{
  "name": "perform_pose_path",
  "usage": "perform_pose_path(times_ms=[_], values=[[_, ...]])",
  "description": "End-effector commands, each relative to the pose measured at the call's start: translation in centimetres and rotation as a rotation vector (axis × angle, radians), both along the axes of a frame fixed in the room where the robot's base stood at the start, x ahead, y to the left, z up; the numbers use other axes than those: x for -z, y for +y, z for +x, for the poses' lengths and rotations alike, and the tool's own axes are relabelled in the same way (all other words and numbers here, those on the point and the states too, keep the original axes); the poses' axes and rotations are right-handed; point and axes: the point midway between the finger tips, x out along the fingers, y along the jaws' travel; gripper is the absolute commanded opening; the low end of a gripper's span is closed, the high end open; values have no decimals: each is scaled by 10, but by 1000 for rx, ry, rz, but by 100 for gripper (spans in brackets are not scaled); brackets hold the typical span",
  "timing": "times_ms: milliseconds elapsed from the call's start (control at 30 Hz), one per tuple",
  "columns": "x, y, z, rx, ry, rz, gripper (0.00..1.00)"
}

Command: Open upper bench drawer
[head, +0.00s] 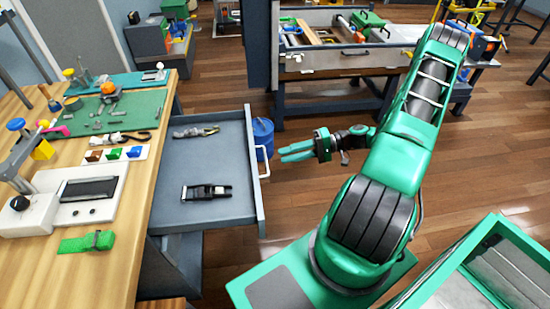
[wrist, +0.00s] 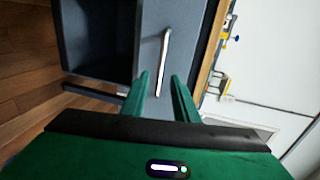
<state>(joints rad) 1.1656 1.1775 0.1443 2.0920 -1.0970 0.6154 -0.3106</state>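The upper bench drawer (head: 236,205) is a grey tray pulled well out from the wooden bench in the head view. Its pale bar handle (head: 262,158) is on the front face. A black tool (head: 207,191) and pliers-like tool (head: 195,131) lie inside it. My gripper (head: 283,152), with green fingers, is just right of the handle in the head view. In the wrist view my gripper (wrist: 161,78) is open and empty. The handle (wrist: 163,60) shows ahead, between the fingertips in the picture. I see no clear contact. The grey drawer front (wrist: 185,30) is behind it.
The wooden bench (head: 110,262) carries a green mat (head: 125,108), a coloured block row and a white fixture. A blue bin (head: 263,134) stands on the floor beyond the drawer. A dark opening (wrist: 100,40) lies beside the drawer front. Another workbench (head: 340,72) stands behind.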

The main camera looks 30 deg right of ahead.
Motion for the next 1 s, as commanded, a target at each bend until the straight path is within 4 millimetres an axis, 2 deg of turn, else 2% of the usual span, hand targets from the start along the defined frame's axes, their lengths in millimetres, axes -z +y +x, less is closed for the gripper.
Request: perform_pose_path(times_ms=[100, 300, 1000], values=[[-3, -18, -8, 2, 1, -3, 27], [-7, -33, -15, 0, 1, -1, 27], [-9, -34, -17, -10, 10, -11, 27]])
